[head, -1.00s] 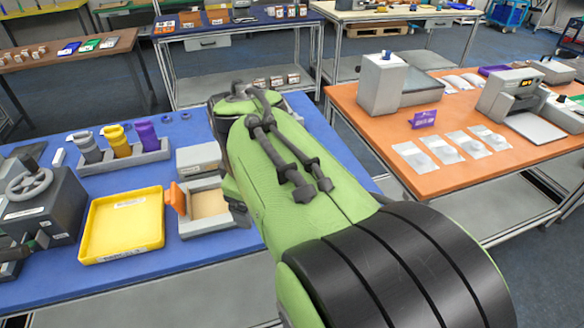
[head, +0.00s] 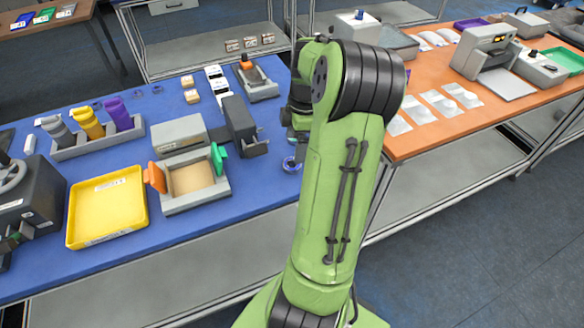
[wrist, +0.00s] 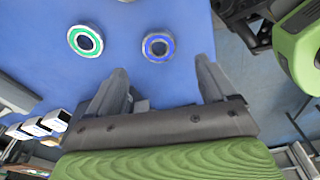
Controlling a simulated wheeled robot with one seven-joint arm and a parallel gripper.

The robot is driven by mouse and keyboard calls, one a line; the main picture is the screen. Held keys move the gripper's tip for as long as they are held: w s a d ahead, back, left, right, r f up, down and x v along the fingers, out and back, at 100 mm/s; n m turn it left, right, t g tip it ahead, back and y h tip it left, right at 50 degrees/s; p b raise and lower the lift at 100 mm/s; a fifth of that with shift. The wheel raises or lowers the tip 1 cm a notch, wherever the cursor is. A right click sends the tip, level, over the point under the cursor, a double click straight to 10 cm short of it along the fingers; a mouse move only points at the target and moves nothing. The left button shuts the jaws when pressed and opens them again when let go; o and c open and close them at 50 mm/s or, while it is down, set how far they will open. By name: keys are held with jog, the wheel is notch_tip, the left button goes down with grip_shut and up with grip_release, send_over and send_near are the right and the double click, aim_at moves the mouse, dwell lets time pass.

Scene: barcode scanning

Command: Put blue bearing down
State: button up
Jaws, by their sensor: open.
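The blue bearing (wrist: 158,47), a metal ring with a blue inner band, lies flat on the blue table in the wrist view. It is just beyond my fingertips, in line with the gap between them, and touches neither finger. My gripper (wrist: 159,66) is open and empty. In the head view the blue bearing (head: 291,163) shows near the table's right edge, partly beside my arm. My gripper is mostly hidden behind my arm there. A green-banded bearing (wrist: 85,41) lies left of the blue one in the wrist view.
The blue table (head: 235,215) holds a grey box with orange and green clips (head: 190,182), a dark upright block (head: 240,127), a yellow tray (head: 107,207) and a bottle rack (head: 97,140). Small boxes (head: 192,96) stand behind. An orange table (head: 440,135) is to the right.

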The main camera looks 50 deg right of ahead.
aim_at(292, 164)
jog(key=f, duration=0.2)
jog(key=f+b, duration=0.1)
jog(key=f, duration=0.4)
jog(key=shift+w+a+b, duration=0.2)
jog(key=shift+w+b, duration=0.05)
jog(key=shift+b, duration=0.15)
jog(key=c, duration=1.3)
notch_tip(292, 164, up, 10)
jog(key=p, duration=0.2)
jog(key=shift+p, duration=0.4)
jog(key=shift+c, duration=0.2)
